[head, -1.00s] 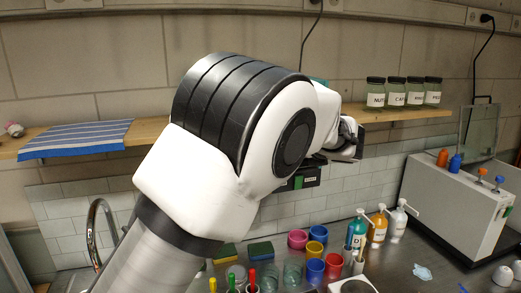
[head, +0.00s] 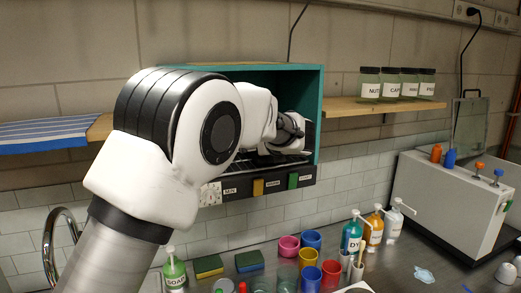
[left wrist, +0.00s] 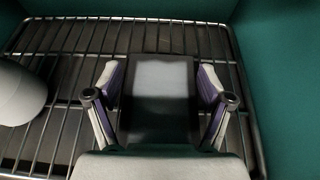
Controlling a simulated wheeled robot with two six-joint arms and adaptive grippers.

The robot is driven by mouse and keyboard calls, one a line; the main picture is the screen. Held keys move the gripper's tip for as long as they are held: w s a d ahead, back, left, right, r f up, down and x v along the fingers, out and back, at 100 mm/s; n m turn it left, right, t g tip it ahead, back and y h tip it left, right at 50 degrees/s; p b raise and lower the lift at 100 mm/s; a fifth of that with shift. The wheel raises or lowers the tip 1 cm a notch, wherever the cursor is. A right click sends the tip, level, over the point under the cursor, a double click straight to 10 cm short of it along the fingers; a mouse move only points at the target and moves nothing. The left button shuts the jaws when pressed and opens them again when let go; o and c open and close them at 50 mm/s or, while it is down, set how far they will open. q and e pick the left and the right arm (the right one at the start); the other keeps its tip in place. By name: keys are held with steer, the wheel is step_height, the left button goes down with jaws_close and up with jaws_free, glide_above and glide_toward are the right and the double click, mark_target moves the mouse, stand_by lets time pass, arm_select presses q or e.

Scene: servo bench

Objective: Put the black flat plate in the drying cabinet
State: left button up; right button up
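The black flat plate (left wrist: 158,118) lies between my left gripper's fingers in the left wrist view, over the wire rack (left wrist: 52,48) inside the drying cabinet. Its far part looks grey with shine. My left gripper (left wrist: 160,72) is open, with a finger on each side of the plate and narrow gaps near the tips. In the head view the left arm reaches into the open front of the teal cabinet (head: 314,100), and the gripper (head: 290,128) is partly hidden there. The plate cannot be made out in the head view. My right gripper is not in view.
A pale rounded object (left wrist: 18,92) stands on the rack at left. Labelled jars (head: 397,84) stand on the right shelf; a striped cloth (head: 45,133) lies on the left one. Cups (head: 308,257), pump bottles (head: 375,228) and sponges (head: 249,261) crowd the bench below.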

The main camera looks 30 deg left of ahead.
arm_select(q)
steer(key=shift+a, duration=0.1)
steer(key=shift+v, duration=0.8)
steer(key=shift+s+d+r+b, duration=0.15)
steer(key=shift+d+b, duration=0.15)
steer(key=shift+d, duration=0.15)
steer(key=b+v, duration=0.1)
steer(key=v, duration=0.9)
steer(key=shift+s+r+b, duration=0.15)
steer(key=shift+b, duration=0.15)
